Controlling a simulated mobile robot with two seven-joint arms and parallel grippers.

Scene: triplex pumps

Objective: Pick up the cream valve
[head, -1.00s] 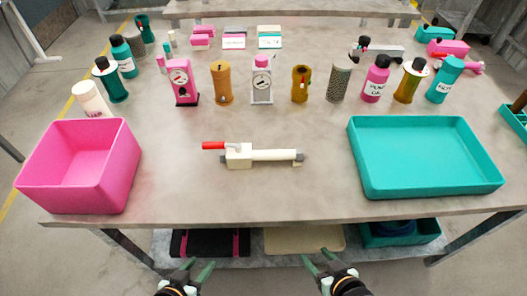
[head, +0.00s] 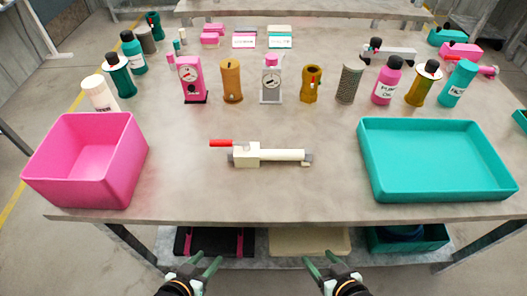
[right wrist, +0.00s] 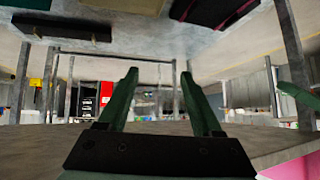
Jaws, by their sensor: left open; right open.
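The cream valve (head: 270,155) lies on its side on the table between the pink bin and the teal tray. It has a cream body with a red handle (head: 221,143) at its left end and a grey tip at its right end. My left gripper (head: 207,265) is open and empty, low in front of the table's front edge. My right gripper (head: 316,268) is open and empty at about the same height, to the right of it. Both are well apart from the valve. In the right wrist view the right gripper's green fingers (right wrist: 160,95) have nothing between them.
A pink bin (head: 125,165) stands at the left front and a teal tray (head: 375,180) at the right. Several bottles, gauges and cylinders stand in a row behind the valve. The table (head: 190,190) is clear around the valve. A lower shelf holds flat items.

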